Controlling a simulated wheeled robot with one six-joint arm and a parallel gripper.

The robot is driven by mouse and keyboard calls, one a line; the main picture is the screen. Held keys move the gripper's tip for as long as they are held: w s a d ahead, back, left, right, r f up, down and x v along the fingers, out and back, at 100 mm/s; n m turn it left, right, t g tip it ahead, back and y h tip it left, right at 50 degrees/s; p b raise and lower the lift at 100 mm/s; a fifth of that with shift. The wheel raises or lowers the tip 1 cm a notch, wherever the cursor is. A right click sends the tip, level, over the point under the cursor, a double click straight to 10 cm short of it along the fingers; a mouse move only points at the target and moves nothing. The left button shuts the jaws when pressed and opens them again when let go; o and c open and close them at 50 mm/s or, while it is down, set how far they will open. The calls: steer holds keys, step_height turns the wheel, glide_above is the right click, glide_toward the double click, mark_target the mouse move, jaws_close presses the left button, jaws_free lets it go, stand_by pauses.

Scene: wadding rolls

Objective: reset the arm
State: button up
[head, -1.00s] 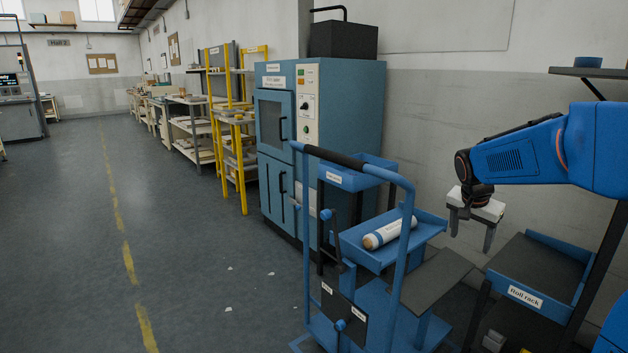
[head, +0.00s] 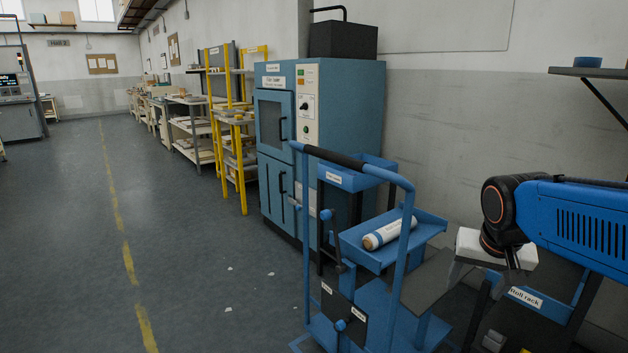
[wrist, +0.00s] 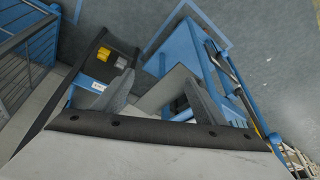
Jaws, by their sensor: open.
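My gripper (head: 487,277) hangs from my blue arm at the right of the head view, above the front of the roll rack and right of the blue cart. In the wrist view my gripper (wrist: 160,95) shows two grey fingers spread apart, with nothing between them. A white wadding roll (head: 389,234) with a blue band and an orange-brown end lies on the cart's upper blue tray (head: 421,233), clear of my gripper.
The blue cart (head: 408,270) with its tall handle stands left of my gripper. The roll rack (head: 526,297) is partly hidden behind my arm. A blue cabinet (head: 349,120) stands behind the cart. The floor aisle at left is clear apart from small white scraps.

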steer(key=s+a+f+n, duration=0.2)
steer(key=s, duration=0.5)
steer(key=s+a+f+n+y, duration=0.1)
steer(key=s+a+f+n, duration=0.1)
steer(key=s, duration=0.5)
steer(key=shift+s+a+f+n+t, duration=0.3)
steer(key=shift+a+f, duration=0.15)
steer(key=shift+f, duration=0.2)
